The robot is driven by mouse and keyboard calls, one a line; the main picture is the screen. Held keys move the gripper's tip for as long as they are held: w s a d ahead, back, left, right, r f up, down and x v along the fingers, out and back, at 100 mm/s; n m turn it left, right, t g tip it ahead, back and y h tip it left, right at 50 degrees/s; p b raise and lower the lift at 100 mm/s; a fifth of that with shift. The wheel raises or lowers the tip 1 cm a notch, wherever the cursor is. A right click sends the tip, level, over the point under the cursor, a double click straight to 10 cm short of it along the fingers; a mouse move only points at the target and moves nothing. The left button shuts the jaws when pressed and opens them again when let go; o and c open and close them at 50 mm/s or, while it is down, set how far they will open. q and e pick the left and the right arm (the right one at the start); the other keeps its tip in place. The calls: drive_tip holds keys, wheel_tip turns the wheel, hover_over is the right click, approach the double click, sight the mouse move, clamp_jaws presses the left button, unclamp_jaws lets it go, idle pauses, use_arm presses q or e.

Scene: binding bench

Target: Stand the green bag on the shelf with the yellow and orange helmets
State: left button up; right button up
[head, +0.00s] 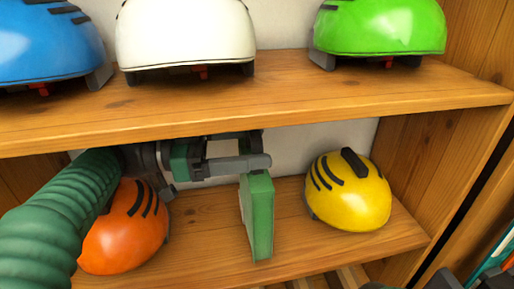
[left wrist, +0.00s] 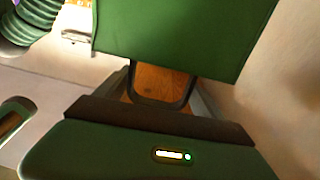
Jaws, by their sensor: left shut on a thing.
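The green bag (head: 258,217) hangs upright below my left gripper (head: 240,158), between the two helmets on the lower shelf (head: 290,222). My left gripper is shut on the bag's dark handle, which shows as a loop in the left wrist view (left wrist: 160,97) under the bag's green side (left wrist: 185,35). I cannot tell whether the bag's bottom touches the shelf. The orange helmet (head: 122,235) sits on the left, partly hidden by my left arm. The yellow helmet (head: 350,190) sits on the right, apart from the bag.
The upper shelf (head: 290,97), close above my left gripper, holds a blue helmet (head: 45,45), a white helmet (head: 185,35) and a green helmet (head: 380,27). A wooden side wall (head: 425,165) closes the right. Dark shapes at the lower right edge are cut off and unclear.

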use_arm(q)
drive_tip(key=shift+f, duration=0.35)
drive_tip(key=shift+d, duration=0.1)
drive_tip(key=shift+f, duration=0.15)
drive_tip(key=o, duration=2.1)
drive_tip(key=shift+f, duration=0.1)
drive_tip(key=shift+c, duration=0.2)
drive_tip(key=shift+r, duration=0.25)
drive_tip(key=s+a, duration=0.1)
drive_tip(key=a, duration=0.6)
drive_tip(key=shift+a+b, duration=0.3)
drive_tip(key=shift+b, duration=0.05)
drive_tip(key=shift+f, duration=0.1)
